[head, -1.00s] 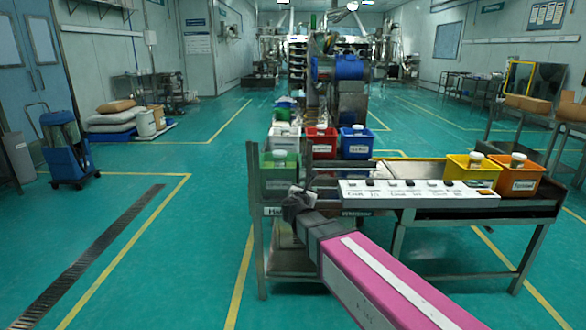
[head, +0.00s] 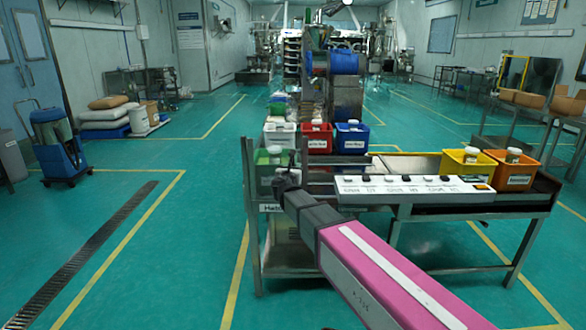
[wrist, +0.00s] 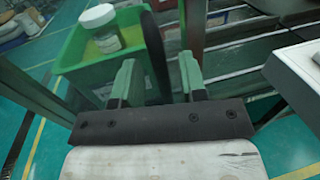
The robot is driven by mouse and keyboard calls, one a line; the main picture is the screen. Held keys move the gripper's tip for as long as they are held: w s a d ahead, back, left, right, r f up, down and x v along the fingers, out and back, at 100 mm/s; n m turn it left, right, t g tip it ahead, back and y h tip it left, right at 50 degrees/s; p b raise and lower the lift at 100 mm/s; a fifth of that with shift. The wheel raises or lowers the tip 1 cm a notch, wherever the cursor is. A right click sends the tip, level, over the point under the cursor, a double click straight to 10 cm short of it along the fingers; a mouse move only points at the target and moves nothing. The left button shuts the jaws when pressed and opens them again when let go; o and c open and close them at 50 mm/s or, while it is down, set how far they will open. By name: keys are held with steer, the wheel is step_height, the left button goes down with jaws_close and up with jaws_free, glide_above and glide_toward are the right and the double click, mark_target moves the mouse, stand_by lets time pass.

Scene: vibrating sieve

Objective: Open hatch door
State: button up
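My gripper (wrist: 158,76) is open in the wrist view, its two pale green fingers apart. A dark curved piece (wrist: 155,45) shows between and beyond the fingers; I cannot tell whether they touch it. In the head view my gripper (head: 285,181) is a dark shape at the left end of the metal stand (head: 252,235), beside an upright post and in front of the green bin (head: 264,185). A partly hidden label beginning "Ha" (head: 270,208) is on the stand below the gripper. I cannot make out the hatch door for certain.
The green bin (wrist: 75,65) holds a white-lidded jar (wrist: 103,28) close to my fingers. A white control panel (head: 410,185) lies along the stand's front. White, red and blue bins stand behind; yellow and orange bins (head: 510,172) stand at right.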

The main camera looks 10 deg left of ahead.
steer(key=shift+w, duration=0.75)
steer(key=shift+c, duration=0.3)
jaws_close()
steer(key=shift+s, duration=0.1)
steer(key=shift+s, duration=0.1)
